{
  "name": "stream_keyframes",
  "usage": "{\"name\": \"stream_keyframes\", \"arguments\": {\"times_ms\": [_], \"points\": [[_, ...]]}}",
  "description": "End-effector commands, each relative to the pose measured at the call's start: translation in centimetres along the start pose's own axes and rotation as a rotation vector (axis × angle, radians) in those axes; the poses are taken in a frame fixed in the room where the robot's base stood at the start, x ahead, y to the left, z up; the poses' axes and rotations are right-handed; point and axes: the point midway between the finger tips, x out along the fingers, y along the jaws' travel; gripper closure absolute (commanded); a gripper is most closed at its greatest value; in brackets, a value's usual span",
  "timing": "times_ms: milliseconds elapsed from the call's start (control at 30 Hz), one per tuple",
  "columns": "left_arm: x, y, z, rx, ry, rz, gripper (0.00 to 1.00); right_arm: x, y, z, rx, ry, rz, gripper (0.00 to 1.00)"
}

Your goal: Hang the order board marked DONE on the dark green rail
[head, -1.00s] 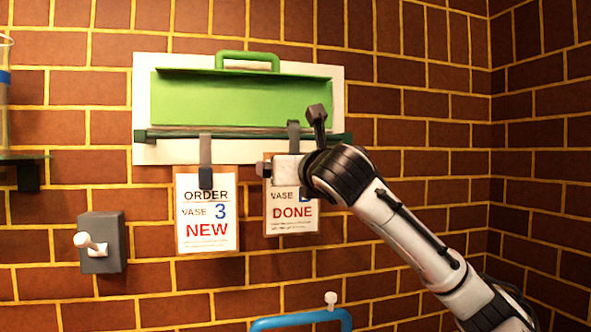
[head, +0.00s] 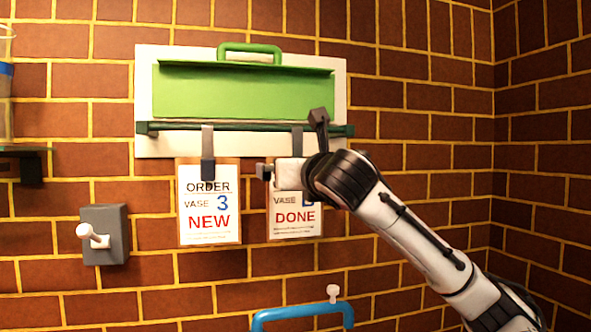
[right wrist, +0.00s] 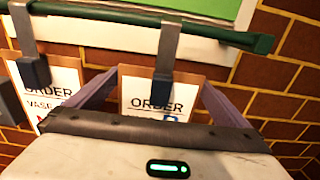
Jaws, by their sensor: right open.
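The order board marked DONE (head: 295,222) hangs upright by its grey hook, whose top is over the dark green rail (head: 255,127). My right gripper (head: 266,171) is in front of the board's upper part and hides some of it. In the right wrist view my right gripper (right wrist: 160,80) is open, with one finger on each side of the board (right wrist: 137,88). Its hook there rises to the rail (right wrist: 110,19). The lower half of the board is hidden behind the gripper body. My left gripper is in neither view.
The board marked NEW (head: 209,220) hangs on the rail just left. A light green panel (head: 240,88) with a handle is above. A grey wall block with a white peg (head: 104,235) is lower left, and a blue handle-shaped bar (head: 300,313) is below.

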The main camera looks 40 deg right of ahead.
Motion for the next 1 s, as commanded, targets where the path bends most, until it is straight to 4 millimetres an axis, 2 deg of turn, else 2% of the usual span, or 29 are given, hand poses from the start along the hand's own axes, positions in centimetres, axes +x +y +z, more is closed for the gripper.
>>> {"name": "stream_keyframes", "arguments": {"times_ms": [167, 400, 533, 700, 1000], "points": [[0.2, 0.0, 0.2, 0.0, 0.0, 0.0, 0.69, -2.1, 0.0, 0.0, 0.0, -0.004, 0.002, 0.0], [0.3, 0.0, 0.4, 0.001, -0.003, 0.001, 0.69, -7.0, 0.0, 0.2, 0.0, -0.007, 0.003, 0.0], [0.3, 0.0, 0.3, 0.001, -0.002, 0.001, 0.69, -8.9, 0.0, 0.2, 0.001, -0.006, 0.002, 0.0], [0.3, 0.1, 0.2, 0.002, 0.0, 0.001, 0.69, -10.1, 0.0, 0.1, 0.001, -0.003, 0.001, 0.0], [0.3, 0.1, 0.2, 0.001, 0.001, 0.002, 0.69, -10.2, -0.1, 0.1, 0.001, -0.003, 0.0, 0.0]]}}
